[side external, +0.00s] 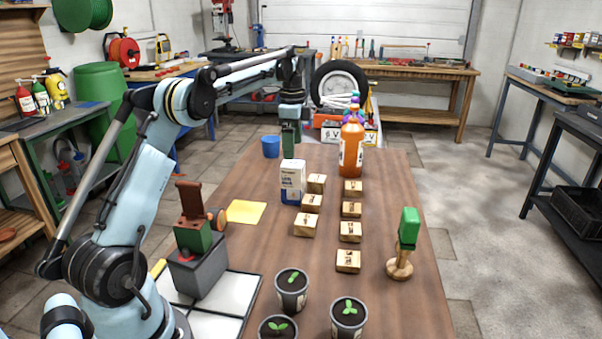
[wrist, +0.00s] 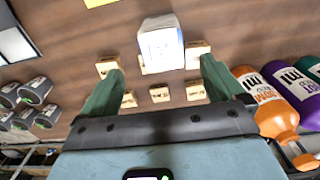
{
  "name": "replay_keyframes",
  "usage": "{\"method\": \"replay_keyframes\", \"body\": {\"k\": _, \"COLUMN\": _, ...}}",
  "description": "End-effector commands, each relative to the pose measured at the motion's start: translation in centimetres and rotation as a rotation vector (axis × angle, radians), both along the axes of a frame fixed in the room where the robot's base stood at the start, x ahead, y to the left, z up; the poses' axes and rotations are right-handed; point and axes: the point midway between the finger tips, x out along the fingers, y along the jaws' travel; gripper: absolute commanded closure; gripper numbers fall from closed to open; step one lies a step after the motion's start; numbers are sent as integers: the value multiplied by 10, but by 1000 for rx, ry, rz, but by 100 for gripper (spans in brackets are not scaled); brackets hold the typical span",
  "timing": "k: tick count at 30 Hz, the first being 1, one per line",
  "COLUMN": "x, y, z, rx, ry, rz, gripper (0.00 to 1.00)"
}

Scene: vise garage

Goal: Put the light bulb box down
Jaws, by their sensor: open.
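The light bulb box (side external: 292,182), white with a blue lower part, stands upright on the wooden table among small wooden blocks. In the wrist view the box (wrist: 161,46) shows beyond and between my fingertips. My gripper (side external: 291,146) points down, with its green fingers just above or behind the top of the box in the side view. In the wrist view my gripper (wrist: 162,72) is open, with nothing held between the fingers. Whether the fingers clear the box's top in height I cannot tell exactly.
Wooden blocks (side external: 350,209) stand in two rows around the box. Several bottles (side external: 351,150) stand behind on the right, and a blue cup (side external: 271,146) on the left.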

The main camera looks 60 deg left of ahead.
Motion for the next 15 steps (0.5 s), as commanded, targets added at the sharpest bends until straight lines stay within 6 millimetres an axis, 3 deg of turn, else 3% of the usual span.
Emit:
{"method": "replay_keyframes", "body": {"k": 6, "x": 0, "y": 0, "z": -31, "rx": 1, "ry": -1, "rz": 1, "gripper": 4}}
{"method": "replay_keyframes", "body": {"k": 15, "x": 1, "y": 1, "z": -51, "rx": 1, "ry": -1, "rz": 1, "gripper": 4}}
